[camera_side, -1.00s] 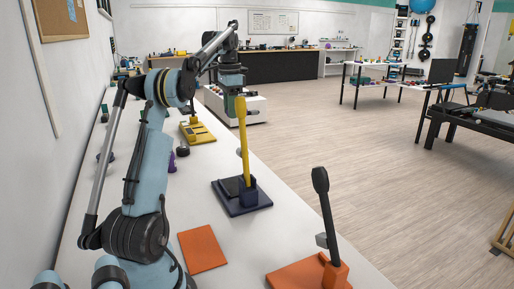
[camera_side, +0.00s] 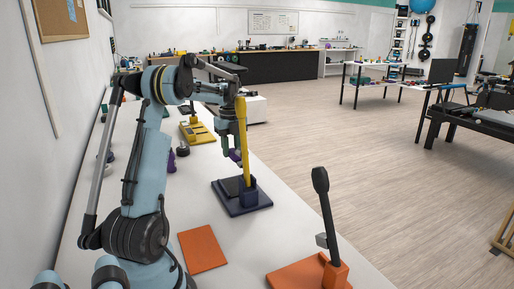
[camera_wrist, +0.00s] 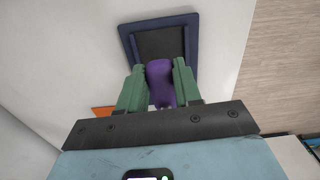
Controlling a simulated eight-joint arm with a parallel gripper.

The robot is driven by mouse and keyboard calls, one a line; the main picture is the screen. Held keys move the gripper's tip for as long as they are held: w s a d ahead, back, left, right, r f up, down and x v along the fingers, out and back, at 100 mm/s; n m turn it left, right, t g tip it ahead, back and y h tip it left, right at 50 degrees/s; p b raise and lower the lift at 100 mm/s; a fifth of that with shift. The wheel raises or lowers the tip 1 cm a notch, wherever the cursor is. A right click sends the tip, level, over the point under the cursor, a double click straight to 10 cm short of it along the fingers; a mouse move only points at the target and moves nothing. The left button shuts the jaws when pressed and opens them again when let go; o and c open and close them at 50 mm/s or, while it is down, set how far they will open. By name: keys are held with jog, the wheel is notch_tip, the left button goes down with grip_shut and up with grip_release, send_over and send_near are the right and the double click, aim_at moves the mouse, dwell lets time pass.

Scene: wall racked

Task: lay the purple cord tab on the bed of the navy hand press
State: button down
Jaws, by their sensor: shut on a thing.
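My gripper (camera_wrist: 160,84) is shut on the purple cord tab (camera_wrist: 160,80), which sits between its green fingers in the wrist view. In the side view the tab (camera_side: 235,156) shows just left of the yellow lever (camera_side: 242,135), above the table. The navy hand press (camera_side: 240,205) stands on the white table with its lever upright. Its dark bed (camera_wrist: 160,42), inside a navy rim, lies beyond the tab in the wrist view. The tab appears apart from the bed and overlaps its near edge in that view. The lever partly hides my gripper (camera_side: 234,150) in the side view.
An orange press (camera_side: 300,273) with a black lever stands at the front right, and a flat orange plate (camera_side: 203,248) lies near my arm. A yellow press (camera_side: 200,133) is farther back. Table around the navy press is clear.

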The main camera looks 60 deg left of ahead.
aim_at(233, 180)
jog(key=shift+f, duration=0.15)
dwell(0.3)
jog(key=shift+f, duration=3.9)
jog(key=shift+f, duration=0.6)
jog(key=c, duration=0.7)
grip_release()
notch_tip(233, 180, up, 12)
jog(key=shift+r, duration=0.1)
